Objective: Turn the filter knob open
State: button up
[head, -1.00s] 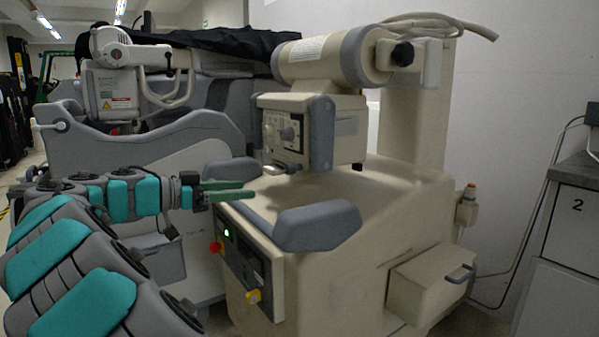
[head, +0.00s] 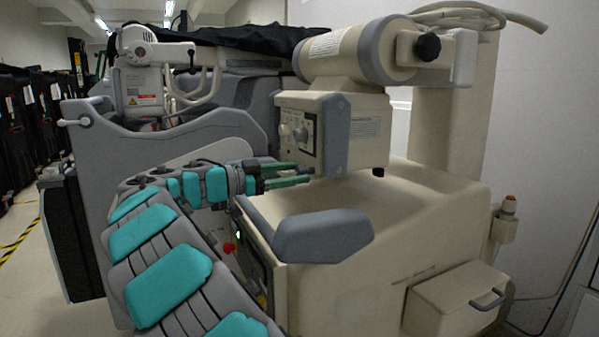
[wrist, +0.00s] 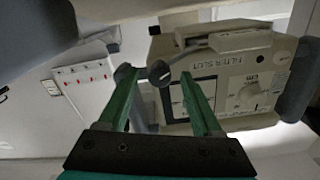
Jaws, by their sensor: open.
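The cream control box (head: 322,125) hangs under the machine's tube head, with round dials (head: 300,134) on its front. In the wrist view, its panel appears upside down, with a "FILTER SLOT" label and a white dial (wrist: 250,97). A dark round knob (wrist: 158,73) on a pale stem sits by that label, between the finger lines; I cannot tell whether it is the filter knob. My gripper (head: 310,174) is open with green fingers, at the box's lower front edge. In the wrist view, my gripper (wrist: 156,78) shows nothing clearly held. Contact is unclear.
A grey padded bumper (head: 322,236) lies below my gripper on the cream machine body (head: 440,210). A drawer (head: 458,300) juts out at the lower right. A grey cart (head: 180,145) with a dark cover stands behind. Floor shows free at the left.

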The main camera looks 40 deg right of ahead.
jog(key=shift+x, duration=0.95)
jog(key=shift+a, duration=0.1)
grip_shut()
